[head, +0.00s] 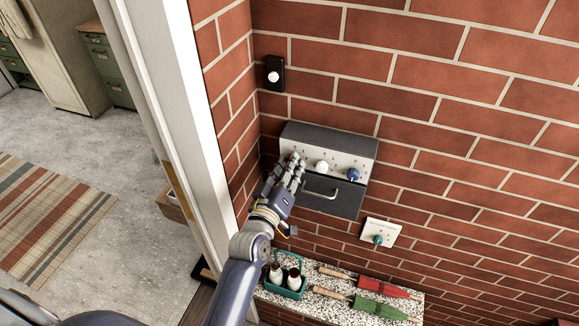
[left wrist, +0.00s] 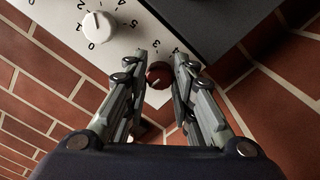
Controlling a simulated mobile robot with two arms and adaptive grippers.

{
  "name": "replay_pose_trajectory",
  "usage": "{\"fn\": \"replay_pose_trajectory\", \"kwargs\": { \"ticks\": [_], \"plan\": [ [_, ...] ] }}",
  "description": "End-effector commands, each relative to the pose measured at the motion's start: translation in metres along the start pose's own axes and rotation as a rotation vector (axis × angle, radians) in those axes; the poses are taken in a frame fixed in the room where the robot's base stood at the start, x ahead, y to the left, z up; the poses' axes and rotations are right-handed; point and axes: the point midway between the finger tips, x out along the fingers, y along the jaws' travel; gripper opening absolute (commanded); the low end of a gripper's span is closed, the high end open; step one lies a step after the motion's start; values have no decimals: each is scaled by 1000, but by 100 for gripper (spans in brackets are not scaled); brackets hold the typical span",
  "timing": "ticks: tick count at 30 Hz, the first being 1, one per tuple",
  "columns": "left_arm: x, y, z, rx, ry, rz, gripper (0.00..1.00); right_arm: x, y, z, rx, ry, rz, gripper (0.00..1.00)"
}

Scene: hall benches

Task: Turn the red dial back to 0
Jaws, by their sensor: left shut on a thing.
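The red dial (left wrist: 159,75) sits on the white face of a dark wall box (head: 328,138). In the left wrist view it shows between the two fingers of my left gripper (left wrist: 161,64), with a pale pointer mark on it. Numbers are printed around the dial, partly covered by the fingers; I cannot tell which one it points to. In the head view my left gripper (head: 296,162) is at the left end of the box face and hides the red dial. It is shut on the dial. My right gripper is not in view.
A white dial (head: 321,167) and a blue dial (head: 353,174) stand to the right on the same face. A bar handle (head: 320,191) is below. A speckled shelf (head: 330,295) holds a teal caddy (head: 287,287) with bottles and red and green folded umbrellas.

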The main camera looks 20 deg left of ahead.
Motion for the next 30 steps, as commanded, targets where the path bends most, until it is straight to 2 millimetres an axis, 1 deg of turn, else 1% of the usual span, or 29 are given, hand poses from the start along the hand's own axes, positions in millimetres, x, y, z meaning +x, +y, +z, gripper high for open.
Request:
{"fn": "replay_pose_trajectory", "kwargs": {
  "ticks": [1,6,7,9,16,18,22,26,30],
  "plan": [
    [2,5,-9,0,20,9,0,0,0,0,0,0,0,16],
    [2,5,-9,1,20,9,0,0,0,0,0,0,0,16],
    [2,5,-9,1,20,9,31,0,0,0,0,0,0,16],
    [2,4,-8,2,18,9,44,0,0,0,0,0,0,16],
    [1,2,-4,2,10,5,44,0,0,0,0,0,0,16],
    [0,2,-3,2,8,4,44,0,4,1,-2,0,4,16],
    [-6,1,-2,2,5,2,44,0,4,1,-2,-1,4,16],
    [-22,0,-1,3,4,2,44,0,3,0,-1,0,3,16],
    [-50,0,-2,3,5,1,44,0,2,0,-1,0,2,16]
  ]
}}
